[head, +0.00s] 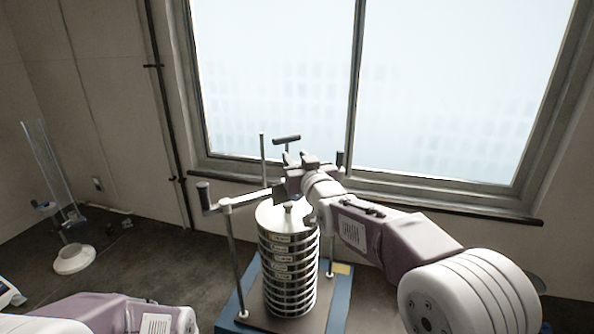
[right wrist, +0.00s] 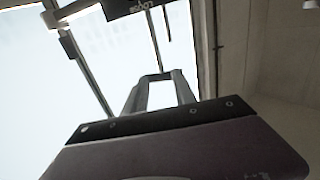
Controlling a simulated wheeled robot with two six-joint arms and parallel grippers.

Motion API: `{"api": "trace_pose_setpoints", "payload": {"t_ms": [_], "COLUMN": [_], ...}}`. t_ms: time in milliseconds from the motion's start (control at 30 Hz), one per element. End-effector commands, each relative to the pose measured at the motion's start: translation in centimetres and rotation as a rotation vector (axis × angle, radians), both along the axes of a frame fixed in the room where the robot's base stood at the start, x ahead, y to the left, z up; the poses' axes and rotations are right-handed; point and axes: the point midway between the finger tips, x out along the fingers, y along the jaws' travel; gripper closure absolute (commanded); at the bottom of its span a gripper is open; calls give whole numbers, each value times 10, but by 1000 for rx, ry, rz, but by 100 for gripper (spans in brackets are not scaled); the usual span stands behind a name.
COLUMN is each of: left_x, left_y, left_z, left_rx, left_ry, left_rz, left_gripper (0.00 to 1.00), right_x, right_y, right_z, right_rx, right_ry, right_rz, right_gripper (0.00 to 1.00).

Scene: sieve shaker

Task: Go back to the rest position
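The sieve shaker stands at the middle of the head view, with a column of several round metal sieves (head: 289,262) under a lid (head: 274,216) on its base (head: 338,309). Clamp rods with dark knobs rise around the stack. My right gripper (head: 296,172) is above the lid, by the crossbar (head: 244,200); I cannot tell whether it touches it. In the right wrist view its fingers (right wrist: 160,90) show against the window, with no held object visible; how far they are apart is unclear. My left arm shows at the lower left, its gripper out of view.
A large window (head: 280,80) with a sill is behind the shaker. A clear tube stand with a white foot (head: 74,259) is at the left. The dark worktop (head: 170,266) is bare between it and the shaker. A pale device (head: 9,295) shows at the left edge.

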Motion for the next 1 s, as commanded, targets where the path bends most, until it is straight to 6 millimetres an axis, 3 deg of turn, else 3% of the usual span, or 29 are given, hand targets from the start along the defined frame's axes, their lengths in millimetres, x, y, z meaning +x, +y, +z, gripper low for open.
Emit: {"api": "trace_pose_setpoints", "payload": {"t_ms": [400, 467, 533, 600, 767, 867, 1000], "left_x": [0, 0, 0, 0, 0, 0, 0], "left_y": [0, 0, 0, 0, 0, 0, 0], "left_z": [-8, -22, -55, -92, -133, -154, -176], "left_rx": [0, 0, 0, 0, 0, 0, 0], "left_ry": [0, -1, -1, 0, 0, 0, 0], "left_rz": [0, 0, 0, 0, 0, 0, 0], "left_gripper": [64, 64, 64, 64, 64, 64, 64], "right_x": [-8, -6, -6, -13, -47, -83, -155], "right_y": [-4, -11, -31, -59, -105, -126, -146], "right_z": [-4, -16, -41, -98, -230, -313, -418], "right_rx": [-1, 0, 4, -7, -52, -76, -104], "right_ry": [2, -1, -13, 35, 299, 496, 799], "right_rz": [-2, -15, -48, -94, -166, -198, -230], "right_gripper": [68, 68, 68, 68, 68, 68, 68]}}
